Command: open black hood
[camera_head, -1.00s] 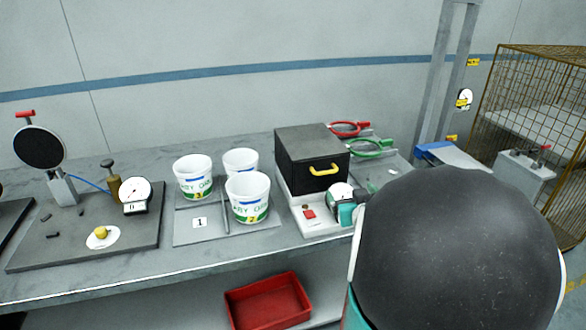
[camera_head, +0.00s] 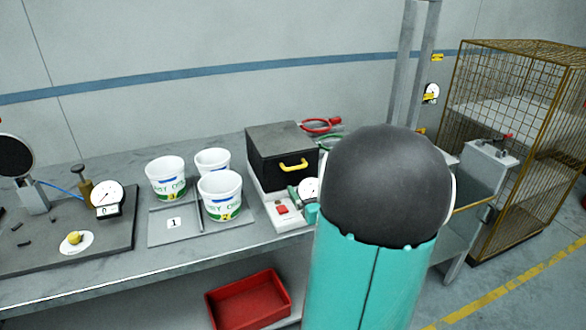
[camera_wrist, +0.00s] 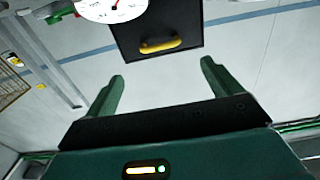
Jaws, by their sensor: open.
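The black hood (camera_head: 275,140) is a dark box on a pale base on the bench, with its lid down. Its yellow handle (camera_head: 293,165) is on the front face. In the wrist view the black hood (camera_wrist: 128,32) and the yellow handle (camera_wrist: 160,45) appear just beyond the fingertips. My gripper (camera_wrist: 163,72) is open and empty, its two green fingers apart and not touching the handle. In the head view my arm hides most of the gripper.
A white dial gauge (camera_head: 308,188) and a red button (camera_head: 282,209) are by the hood's front. White cups (camera_head: 220,197) stand to the left. A red bin (camera_head: 248,300) sits below the bench. A wire cage (camera_head: 505,150) stands at right.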

